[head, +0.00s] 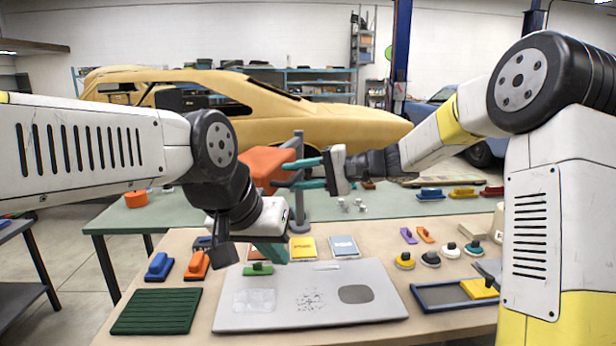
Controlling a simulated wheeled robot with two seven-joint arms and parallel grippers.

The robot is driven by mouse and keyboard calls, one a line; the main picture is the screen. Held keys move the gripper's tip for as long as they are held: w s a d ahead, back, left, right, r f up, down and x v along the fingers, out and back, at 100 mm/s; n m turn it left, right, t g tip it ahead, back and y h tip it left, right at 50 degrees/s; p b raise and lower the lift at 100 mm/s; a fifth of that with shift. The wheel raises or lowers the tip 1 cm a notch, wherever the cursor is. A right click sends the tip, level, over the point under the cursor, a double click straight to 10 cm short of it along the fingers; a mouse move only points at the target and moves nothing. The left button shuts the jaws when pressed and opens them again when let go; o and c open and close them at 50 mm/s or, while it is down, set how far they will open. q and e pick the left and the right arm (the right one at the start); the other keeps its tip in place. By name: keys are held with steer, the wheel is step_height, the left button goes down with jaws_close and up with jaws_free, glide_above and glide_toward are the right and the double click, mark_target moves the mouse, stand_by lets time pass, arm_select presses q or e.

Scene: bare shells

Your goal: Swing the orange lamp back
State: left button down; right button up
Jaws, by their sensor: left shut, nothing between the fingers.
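The orange lamp (266,164) hangs at the centre left beside a grey upright post (299,205); my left arm hides part of it. My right gripper (286,175) points left with its teal fingers apart, one above the other. Its fingertips overlap the post and the lamp's right edge; I cannot tell whether they touch. My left gripper (278,262) is shut and empty, pointing down over the back left of a grey panel, close to a green-handled block.
The grey panel (380,290) lies on the wooden bench, with a green ribbed mat (156,311) at left. Blue (159,266) and orange (197,265) blocks stand behind the mat. A blue-rimmed tray (430,303) and several round knobs are at right. A yellow car shell (300,118) stands behind.

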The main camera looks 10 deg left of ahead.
jaws_close()
stand_by(1.2)
